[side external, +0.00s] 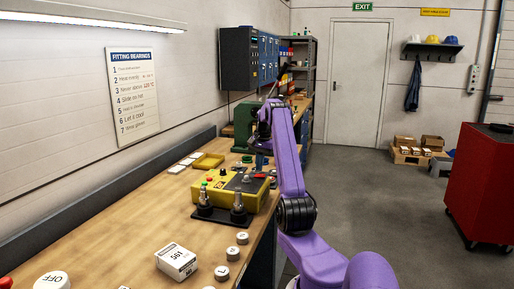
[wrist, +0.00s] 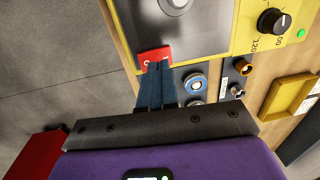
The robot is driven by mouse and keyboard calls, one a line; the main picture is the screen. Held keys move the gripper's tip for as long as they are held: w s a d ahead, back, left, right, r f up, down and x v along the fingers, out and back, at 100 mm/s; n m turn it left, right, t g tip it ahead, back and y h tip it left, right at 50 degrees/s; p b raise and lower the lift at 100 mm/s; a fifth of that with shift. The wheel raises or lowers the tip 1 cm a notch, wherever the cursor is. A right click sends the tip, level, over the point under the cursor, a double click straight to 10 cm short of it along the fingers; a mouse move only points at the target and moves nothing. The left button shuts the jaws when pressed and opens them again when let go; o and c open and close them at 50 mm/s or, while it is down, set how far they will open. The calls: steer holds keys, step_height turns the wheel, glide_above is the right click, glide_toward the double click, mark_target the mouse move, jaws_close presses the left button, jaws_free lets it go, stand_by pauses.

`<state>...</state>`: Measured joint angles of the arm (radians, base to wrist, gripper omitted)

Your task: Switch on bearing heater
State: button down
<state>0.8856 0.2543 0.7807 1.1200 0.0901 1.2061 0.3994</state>
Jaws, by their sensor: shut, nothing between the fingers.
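The yellow bearing heater (side external: 240,194) lies on the workbench in the side external view. The wrist view shows its yellow panel (wrist: 215,45), with a black dial (wrist: 272,21) and a bright green lamp (wrist: 301,33). A red switch (wrist: 152,54) with a white mark sits near the panel's edge. My gripper (wrist: 156,66) has its blue fingers shut together and empty, with the tips at the red switch. They overlap its lower edge in the picture; I cannot tell whether they press it. In the side external view my gripper is small, over the heater's far side.
Beside the heater are a blue-ringed part (wrist: 195,83), a brass fitting (wrist: 242,66) and a yellow tray (wrist: 290,97). On the workbench (side external: 130,222) stand a box marked 561 (side external: 176,261) and several white round pieces. A red cabinet (side external: 480,185) stands right, across open floor.

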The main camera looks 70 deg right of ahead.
mark_target(256, 175)
step_height(256, 175, up, 12)
steer(key=w, duration=0.1)
steer(key=shift+w, duration=0.35)
stand_by(0.5)
